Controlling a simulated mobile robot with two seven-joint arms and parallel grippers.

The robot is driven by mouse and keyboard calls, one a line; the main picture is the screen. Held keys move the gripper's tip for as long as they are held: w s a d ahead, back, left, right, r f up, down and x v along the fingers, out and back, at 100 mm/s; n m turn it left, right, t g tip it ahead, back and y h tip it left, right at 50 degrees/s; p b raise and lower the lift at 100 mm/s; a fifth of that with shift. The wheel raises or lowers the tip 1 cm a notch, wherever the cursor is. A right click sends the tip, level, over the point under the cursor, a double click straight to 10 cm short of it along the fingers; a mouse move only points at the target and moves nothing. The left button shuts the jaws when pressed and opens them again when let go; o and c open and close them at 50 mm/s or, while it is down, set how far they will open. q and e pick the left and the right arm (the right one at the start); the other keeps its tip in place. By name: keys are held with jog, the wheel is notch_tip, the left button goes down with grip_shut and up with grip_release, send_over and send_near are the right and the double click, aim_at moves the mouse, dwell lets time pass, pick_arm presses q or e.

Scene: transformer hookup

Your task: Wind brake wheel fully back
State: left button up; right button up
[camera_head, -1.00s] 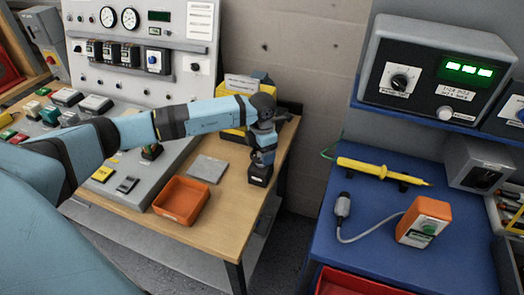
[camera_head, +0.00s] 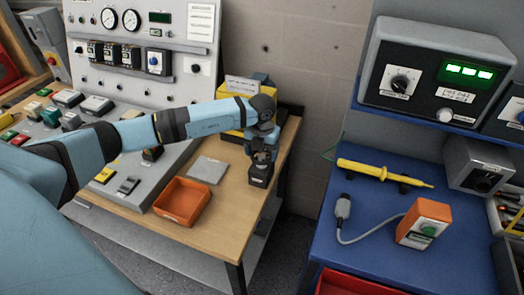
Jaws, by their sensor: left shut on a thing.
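My left gripper (camera_head: 261,157) points down at the right end of the wooden bench, below my dark wrist. It is shut on what appears to be the brake wheel, which my fingers hide. A small dark block (camera_head: 259,176) with a pale mark on its front sits on the bench directly under the gripper. The wheel's own shape and angle cannot be made out. My right gripper is not in view.
A yellow unit (camera_head: 234,116) with a label stands behind my forearm. An orange tray (camera_head: 182,203) and a grey plate (camera_head: 208,170) lie left of the gripper. A gap separates the bench from the blue table (camera_head: 375,225) at right.

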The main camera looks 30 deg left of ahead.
aim_at(262, 154)
pick_arm(q)
jog(key=shift+n, duration=0.4)
jog(key=o, duration=0.9)
notch_tip(262, 154, up, 14)
jog(key=shift+b, duration=0.45)
